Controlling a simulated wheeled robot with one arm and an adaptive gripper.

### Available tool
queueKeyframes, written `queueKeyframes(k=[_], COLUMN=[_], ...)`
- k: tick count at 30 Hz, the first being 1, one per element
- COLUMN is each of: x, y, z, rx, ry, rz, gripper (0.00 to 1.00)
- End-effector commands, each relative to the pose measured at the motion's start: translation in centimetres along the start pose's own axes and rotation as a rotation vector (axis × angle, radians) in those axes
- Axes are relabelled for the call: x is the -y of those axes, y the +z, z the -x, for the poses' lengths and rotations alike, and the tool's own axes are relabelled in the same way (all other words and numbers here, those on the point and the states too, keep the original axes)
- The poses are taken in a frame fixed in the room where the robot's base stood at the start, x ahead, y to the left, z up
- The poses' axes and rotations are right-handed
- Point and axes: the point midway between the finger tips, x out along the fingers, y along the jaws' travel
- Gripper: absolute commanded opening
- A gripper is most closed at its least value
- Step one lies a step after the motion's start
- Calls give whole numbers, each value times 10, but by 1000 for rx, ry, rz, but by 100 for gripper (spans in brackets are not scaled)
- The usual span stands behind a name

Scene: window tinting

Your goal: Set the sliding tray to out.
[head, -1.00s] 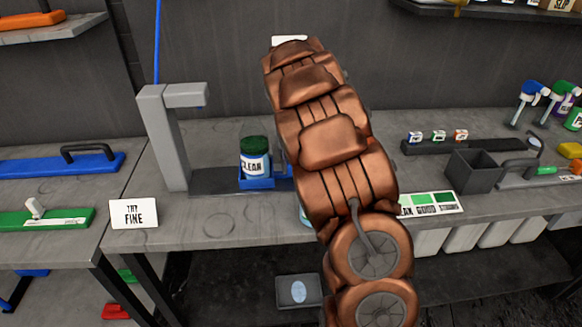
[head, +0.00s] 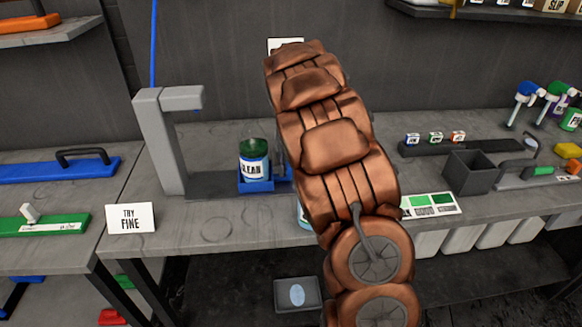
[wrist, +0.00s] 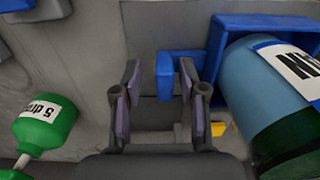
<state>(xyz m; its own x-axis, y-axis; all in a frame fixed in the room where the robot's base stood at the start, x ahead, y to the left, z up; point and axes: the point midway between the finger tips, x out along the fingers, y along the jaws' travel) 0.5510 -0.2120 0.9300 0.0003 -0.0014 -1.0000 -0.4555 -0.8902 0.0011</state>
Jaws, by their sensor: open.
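The sliding tray (head: 257,187) is a small blue tray at the right end of a dark rail beside a grey post. A blue tab (wrist: 165,75) sticks out from the tray's side. My gripper (wrist: 159,95) is open, with its fingers on either side of the tab and a gap showing. In the head view my arm hides the gripper.
The grey post (head: 160,140) with an overhanging arm stands left of the tray. A "TRY FINE" card (head: 131,217) stands at the bench's front left. A green bottle (wrist: 45,122) is left of my gripper in the wrist view. A dark box (head: 468,175) stands to the right.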

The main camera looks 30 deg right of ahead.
Motion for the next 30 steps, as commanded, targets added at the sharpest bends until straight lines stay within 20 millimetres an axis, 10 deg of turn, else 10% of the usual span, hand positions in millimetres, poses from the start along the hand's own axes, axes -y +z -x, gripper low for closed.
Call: queueKeyframes(k=[30], x=[-1], y=[0], z=[120], rx=[-2], ry=[0], rz=[-2], gripper=[42])
